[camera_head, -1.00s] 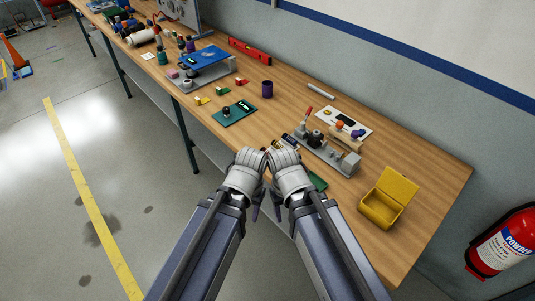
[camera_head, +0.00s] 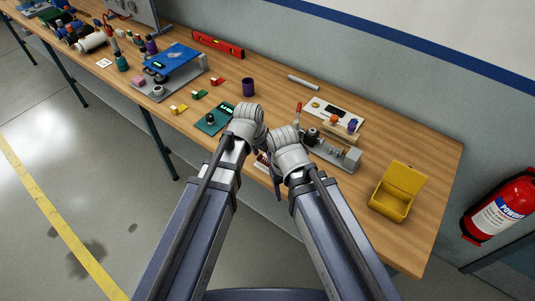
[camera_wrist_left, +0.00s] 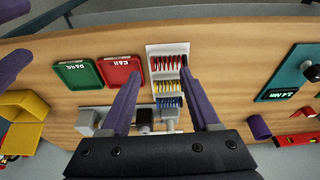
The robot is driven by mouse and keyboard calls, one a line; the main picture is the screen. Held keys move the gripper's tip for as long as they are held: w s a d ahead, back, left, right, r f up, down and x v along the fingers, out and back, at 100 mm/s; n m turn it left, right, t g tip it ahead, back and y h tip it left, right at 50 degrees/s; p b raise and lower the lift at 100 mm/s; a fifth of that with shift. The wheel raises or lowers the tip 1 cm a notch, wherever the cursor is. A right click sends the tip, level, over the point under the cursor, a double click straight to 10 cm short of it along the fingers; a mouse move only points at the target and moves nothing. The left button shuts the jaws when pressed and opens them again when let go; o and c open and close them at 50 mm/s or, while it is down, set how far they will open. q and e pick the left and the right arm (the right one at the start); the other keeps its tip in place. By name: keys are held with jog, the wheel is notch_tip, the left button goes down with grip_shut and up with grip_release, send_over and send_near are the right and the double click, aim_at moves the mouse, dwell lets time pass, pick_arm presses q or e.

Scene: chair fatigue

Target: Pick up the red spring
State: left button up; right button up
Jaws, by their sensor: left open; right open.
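Several red springs (camera_wrist_left: 166,62) stand in the top row of a white rack (camera_wrist_left: 168,47) in the left wrist view. Yellow springs (camera_wrist_left: 168,86) and blue springs (camera_wrist_left: 169,103) fill the rows below. My left gripper (camera_wrist_left: 160,65) is open, with its purple fingers spread to either side of the rack in that view and nothing seen between them in its hold. In the head view my left gripper (camera_head: 246,124) is over the bench's front part, and my right gripper (camera_head: 287,150) is lower and beside it, open, its fingers mostly hidden. The hands largely hide the rack there.
A red tray (camera_wrist_left: 119,71) and a green tray (camera_wrist_left: 78,74) lie beside the rack. A grey fixture (camera_head: 340,157) and open yellow box (camera_head: 397,190) stand to the right. A teal device (camera_head: 211,119) and purple cup (camera_head: 248,87) are left and behind. Bare wood lies around the cup.

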pick_arm(q)
jog(key=b+x, duration=0.2)
jog(key=w+b+x, duration=0.1)
jog(key=b+x, duration=0.4)
jog(key=x, duration=0.1)
jog(key=shift+w+d+r+b, duration=0.2)
jog(key=shift+d+b, duration=0.1)
jog(key=shift+d, duration=0.05)
jog(key=shift+r, duration=0.1)
dwell(0.3)
grip_shut()
dwell(0.4)
